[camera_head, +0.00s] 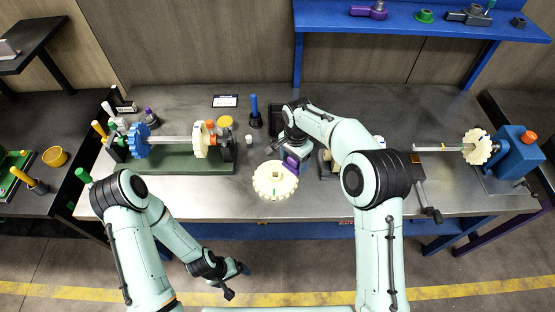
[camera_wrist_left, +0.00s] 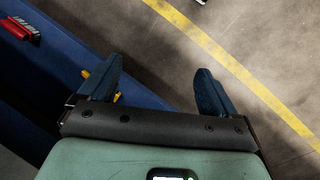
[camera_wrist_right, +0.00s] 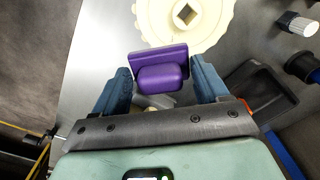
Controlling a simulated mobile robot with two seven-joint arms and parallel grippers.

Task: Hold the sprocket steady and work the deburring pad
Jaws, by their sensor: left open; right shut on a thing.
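A cream toothed sprocket (camera_head: 275,183) with a square centre hole lies near the front edge of the bench, and part of it shows at the top of the right wrist view (camera_wrist_right: 186,20). My right gripper (camera_head: 292,158) is shut on the purple deburring pad (camera_wrist_right: 160,72), at the sprocket's far right rim. The pad appears to overlap the rim; I cannot tell whether it touches. My left gripper (camera_head: 236,278) is open and empty, low in front of the bench. The left wrist view (camera_wrist_left: 157,82) shows only floor and a blue bench part between its fingers.
A green stand (camera_head: 180,163) holds a shaft with a blue and a cream wheel at left. A dark tray (camera_head: 280,118) and a blue-handled tool (camera_head: 254,110) stand behind the sprocket. A blue block (camera_head: 510,150) with a shaft and cream sprocket stands at right.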

